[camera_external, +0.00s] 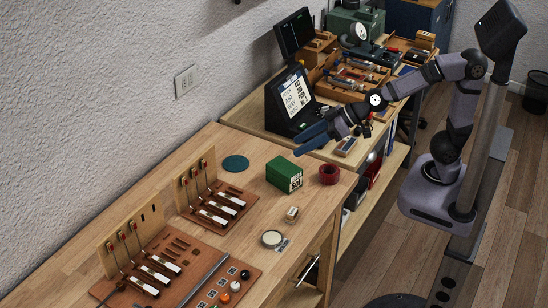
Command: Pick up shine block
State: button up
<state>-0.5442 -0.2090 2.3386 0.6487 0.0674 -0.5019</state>
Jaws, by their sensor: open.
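My gripper (308,138) has blue fingers and is open and empty. It points left, above the gap between the two benches in this view, up and to the right of the green box. A green block-like box (284,174) with a printed label on its front stands on the near wooden bench. A small tan block (291,214) with a label on top lies nearer the bench's right edge. I cannot read the labels, so I cannot tell for sure which one is the shine block. Both are apart from my gripper.
A dark red ring-shaped roll (329,174), a teal disc (235,163) and a round tin (272,239) lie on the near bench (215,145). Two piano action models (213,197) stand at left. A display (295,100) stands behind my gripper.

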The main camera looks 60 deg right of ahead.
aim_at(281, 216)
jog(key=s+a+m+t+b, duration=0.1)
jog(key=a+t+b, duration=0.5)
jog(key=a+b, duration=0.25)
jog(key=s+f+h+b, duration=0.1)
jog(key=f, duration=0.6)
jog(key=s+d+f+m+h+b, duration=0.1)
jog(key=f, duration=0.6)
jog(key=s+f+h+b, duration=0.1)
jog(key=f+b, duration=0.1)
jog(key=f, duration=0.5)
jog(key=shift+s+d+f+m+t, duration=0.1)
jog(key=shift+d+f+m+t, duration=0.05)
jog(key=shift+d+m+t, duration=0.2)
jog(key=shift+p+x, duration=0.4)
jog(key=shift+x, duration=3.3)
jog(key=shift+d+f, duration=0.15)
jog(key=c, duration=1.1)
